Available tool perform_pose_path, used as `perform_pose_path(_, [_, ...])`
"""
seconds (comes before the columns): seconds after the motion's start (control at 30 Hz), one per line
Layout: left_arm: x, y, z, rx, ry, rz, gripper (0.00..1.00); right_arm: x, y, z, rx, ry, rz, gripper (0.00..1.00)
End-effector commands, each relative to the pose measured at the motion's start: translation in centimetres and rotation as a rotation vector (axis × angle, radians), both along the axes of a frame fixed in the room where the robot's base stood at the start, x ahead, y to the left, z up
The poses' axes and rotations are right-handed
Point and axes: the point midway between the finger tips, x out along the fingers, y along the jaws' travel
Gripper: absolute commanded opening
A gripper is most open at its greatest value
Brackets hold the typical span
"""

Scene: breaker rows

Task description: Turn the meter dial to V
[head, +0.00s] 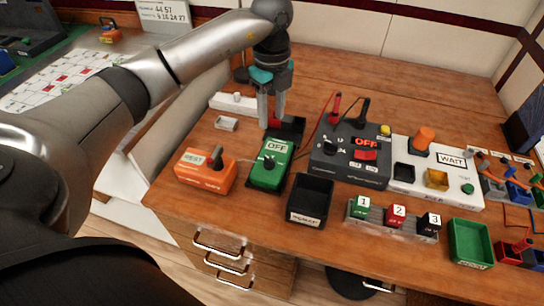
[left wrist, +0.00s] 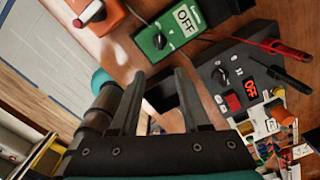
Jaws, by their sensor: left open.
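The green meter (head: 261,181) lies on the wooden bench with a white display reading OFF and a black dial (head: 268,163) below it. The meter (left wrist: 174,26) and its dial (left wrist: 159,41) also show in the left wrist view, near the top. My left gripper (head: 272,117) points down, open and empty, above the bench behind the meter's far end. It is apart from the dial. A dark tray (head: 293,127) is close by its fingertips. In the left wrist view the two fingers (left wrist: 158,78) stand apart. My right gripper is not in view.
A black bin (head: 311,199) is in front.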

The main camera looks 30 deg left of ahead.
Motion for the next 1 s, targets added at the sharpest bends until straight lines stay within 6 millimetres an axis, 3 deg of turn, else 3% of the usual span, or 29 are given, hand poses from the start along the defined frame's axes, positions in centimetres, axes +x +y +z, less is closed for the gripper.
perform_pose_path(0.17, [-0.1, -0.1, -2.6, -0.001, 0.006, -0.002, 0.46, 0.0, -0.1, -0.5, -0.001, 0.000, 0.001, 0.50])
perform_pose_path(0.6, [-0.1, -0.1, -11.9, -0.004, 0.004, -0.003, 0.46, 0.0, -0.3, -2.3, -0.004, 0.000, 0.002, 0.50])
perform_pose_path(0.8, [-0.1, -0.2, -14.3, -0.005, 0.002, -0.004, 0.46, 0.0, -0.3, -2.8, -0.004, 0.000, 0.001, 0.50])
perform_pose_path(1.0, [0.0, -0.1, -15.1, -0.004, 0.000, -0.004, 0.46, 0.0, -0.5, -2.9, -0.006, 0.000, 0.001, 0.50])
